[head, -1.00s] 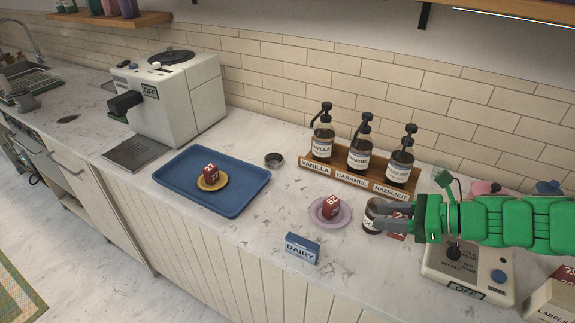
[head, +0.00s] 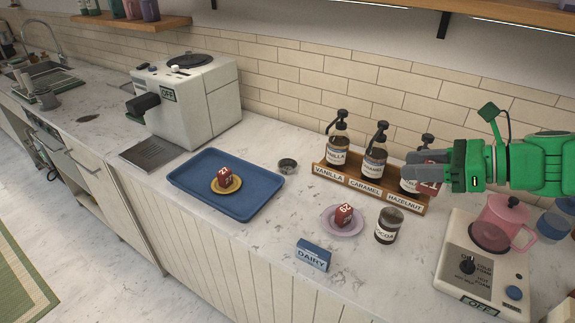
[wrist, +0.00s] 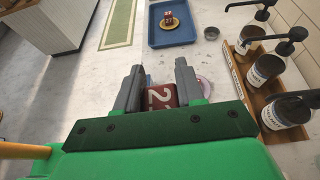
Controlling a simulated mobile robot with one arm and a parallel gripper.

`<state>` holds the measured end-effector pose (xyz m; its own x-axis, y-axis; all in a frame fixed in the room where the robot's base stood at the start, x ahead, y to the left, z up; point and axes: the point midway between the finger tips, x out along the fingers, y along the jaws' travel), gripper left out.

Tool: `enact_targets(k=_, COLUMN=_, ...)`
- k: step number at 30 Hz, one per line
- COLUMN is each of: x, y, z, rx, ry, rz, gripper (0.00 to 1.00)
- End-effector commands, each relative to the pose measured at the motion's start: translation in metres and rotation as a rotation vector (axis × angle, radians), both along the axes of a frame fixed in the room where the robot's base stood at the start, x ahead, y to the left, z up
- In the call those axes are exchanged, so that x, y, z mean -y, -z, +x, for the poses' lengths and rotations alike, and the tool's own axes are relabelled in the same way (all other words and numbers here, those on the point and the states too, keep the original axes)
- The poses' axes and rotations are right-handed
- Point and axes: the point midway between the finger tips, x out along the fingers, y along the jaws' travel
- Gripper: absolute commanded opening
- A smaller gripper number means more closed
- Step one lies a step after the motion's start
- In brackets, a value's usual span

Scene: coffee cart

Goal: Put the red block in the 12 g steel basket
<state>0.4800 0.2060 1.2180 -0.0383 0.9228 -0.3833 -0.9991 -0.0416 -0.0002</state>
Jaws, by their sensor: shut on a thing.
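My gripper (head: 418,172) is shut on a red block (head: 430,188) with white digits, held up in front of the hazelnut bottle. In the wrist view the held red block (wrist: 160,96) sits between the two grey fingers. A small round steel basket (head: 288,165) stands on the counter just right of the blue tray; it also shows in the wrist view (wrist: 211,33). No gram marking is readable on it. A second red block (head: 225,177) sits on a yellow saucer on the tray. A third (head: 343,214) sits on a lilac saucer (head: 343,230).
A blue tray (head: 255,208) lies left of the steel basket. A wooden rack (head: 372,188) with several syrup pump bottles stands behind. A cocoa jar (head: 387,226), a dairy sign (head: 313,255) and a scale-like machine with a pink pot (head: 497,225) are nearby. Counter between tray and lilac saucer is clear.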

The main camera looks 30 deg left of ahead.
Motion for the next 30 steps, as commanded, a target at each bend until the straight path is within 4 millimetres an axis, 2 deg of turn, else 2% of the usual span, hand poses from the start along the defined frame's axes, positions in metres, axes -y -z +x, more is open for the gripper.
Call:
enact_targets(k=11, x=-0.033, y=-0.003, z=0.031, rx=-0.001, ry=0.077, rz=0.001, gripper=0.07)
enact_targets(k=21, x=-0.085, y=-0.013, z=0.077, rx=0.003, ry=0.221, rz=0.002, gripper=0.07)
enact_targets(k=30, x=-0.132, y=-0.022, z=0.109, rx=0.001, ry=0.357, rz=0.000, gripper=0.07)
